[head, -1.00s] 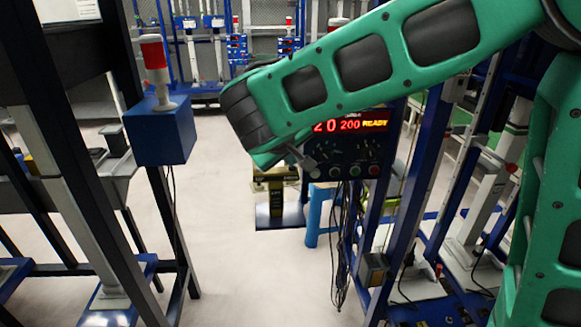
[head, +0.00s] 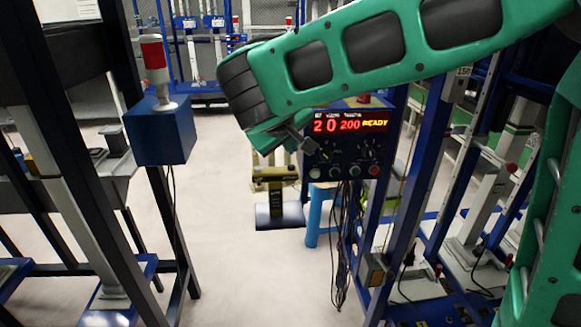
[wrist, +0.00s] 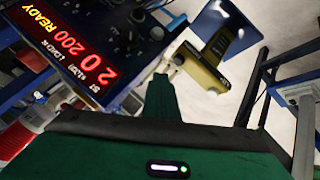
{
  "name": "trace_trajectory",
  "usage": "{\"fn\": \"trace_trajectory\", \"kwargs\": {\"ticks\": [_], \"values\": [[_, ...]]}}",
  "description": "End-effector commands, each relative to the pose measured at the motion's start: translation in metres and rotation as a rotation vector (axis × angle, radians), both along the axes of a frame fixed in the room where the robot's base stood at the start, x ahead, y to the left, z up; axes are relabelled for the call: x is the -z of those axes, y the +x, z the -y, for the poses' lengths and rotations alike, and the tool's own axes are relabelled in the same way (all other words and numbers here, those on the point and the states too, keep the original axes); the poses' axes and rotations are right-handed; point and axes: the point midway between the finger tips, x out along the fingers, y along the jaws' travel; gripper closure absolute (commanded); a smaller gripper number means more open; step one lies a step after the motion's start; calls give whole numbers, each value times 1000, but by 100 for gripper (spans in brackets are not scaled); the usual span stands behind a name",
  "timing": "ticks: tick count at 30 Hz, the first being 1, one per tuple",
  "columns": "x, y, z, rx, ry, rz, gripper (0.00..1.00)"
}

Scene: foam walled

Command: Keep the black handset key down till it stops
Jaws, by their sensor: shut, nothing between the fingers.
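The control box (head: 345,160) hangs on a blue frame with a red lit display (head: 350,125) reading 20, 200 and READY. Below the display are small dark knobs and a row of white, green and red buttons. I cannot pick out which part is the black handset key. My gripper (head: 305,146) is shut and empty, its tip in front of the left side of the box; contact cannot be told. In the wrist view my gripper (wrist: 170,70) points between the display box (wrist: 75,45) and a yellow-olive fixture (wrist: 203,68).
The yellow-olive fixture (head: 276,185) stands behind, beside a light blue stool (head: 318,212). Dark cables (head: 343,245) hang below the box. A blue box with a red-and-white lamp (head: 153,60) stands at the left. The pale floor (head: 225,270) between the frames is clear.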

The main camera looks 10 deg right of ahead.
Motion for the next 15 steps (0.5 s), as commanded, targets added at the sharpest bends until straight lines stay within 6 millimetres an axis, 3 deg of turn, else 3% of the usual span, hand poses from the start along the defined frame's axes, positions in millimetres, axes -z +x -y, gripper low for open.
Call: {"fn": "trace_trajectory", "kwargs": {"ticks": [9,15], "values": [[-27,0,0,0,2,1,100],[-33,0,0,1,1,0,100]]}}
